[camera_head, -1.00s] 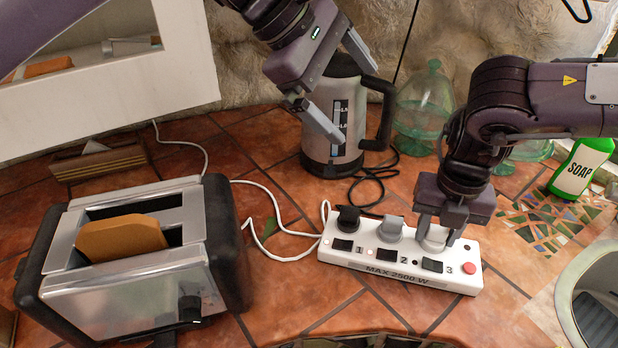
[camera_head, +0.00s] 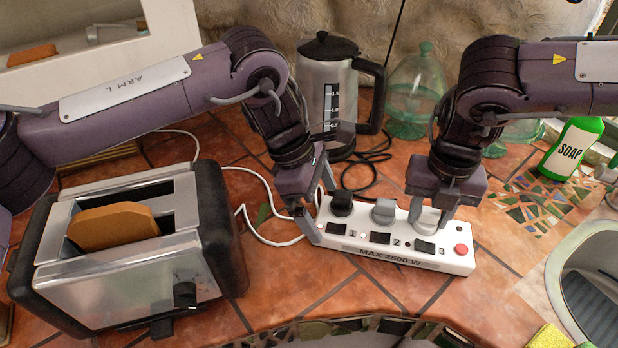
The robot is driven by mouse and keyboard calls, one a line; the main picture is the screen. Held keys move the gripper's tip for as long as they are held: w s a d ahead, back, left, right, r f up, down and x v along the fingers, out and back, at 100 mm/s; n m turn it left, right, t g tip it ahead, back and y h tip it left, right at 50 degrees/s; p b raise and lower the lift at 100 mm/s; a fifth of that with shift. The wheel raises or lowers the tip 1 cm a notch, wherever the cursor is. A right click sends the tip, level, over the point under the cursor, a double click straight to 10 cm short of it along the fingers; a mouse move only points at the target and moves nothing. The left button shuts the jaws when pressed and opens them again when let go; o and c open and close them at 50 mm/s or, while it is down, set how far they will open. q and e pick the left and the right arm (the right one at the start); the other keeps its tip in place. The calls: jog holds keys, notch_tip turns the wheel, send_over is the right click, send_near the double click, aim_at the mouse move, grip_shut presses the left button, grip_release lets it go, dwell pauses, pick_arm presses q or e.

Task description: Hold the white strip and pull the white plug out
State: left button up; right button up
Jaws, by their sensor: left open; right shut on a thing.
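The white strip (camera_head: 345,250) lies on the counter, with "MAX 2500 W" on its front, three numbered switches and a red button at its right end. A black plug (camera_head: 342,203) sits at place 1, a grey plug (camera_head: 383,211) at 2 and the white plug (camera_head: 428,217) at 3. My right gripper (camera_head: 428,222) is shut on the white plug, which is partly hidden by the fingers. My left gripper (camera_head: 322,218) is open at the strip's left end, with one finger in front of it and the other behind. I cannot tell whether they touch it.
A toaster (camera_head: 130,290) with bread stands at the left, close to my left arm. A kettle (camera_head: 327,75) and a green glass jar (camera_head: 415,85) stand behind the strip. A soap bottle (camera_head: 570,150) and a sink (camera_head: 570,250) are at the right. Cables lie behind the strip.

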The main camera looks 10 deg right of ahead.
aim_at(326, 214)
pick_arm(q)
jog(key=shift+x, duration=1.8)
jog(key=c, duration=1.3)
jog(key=o, duration=1.3)
jog(key=c, duration=0.6)
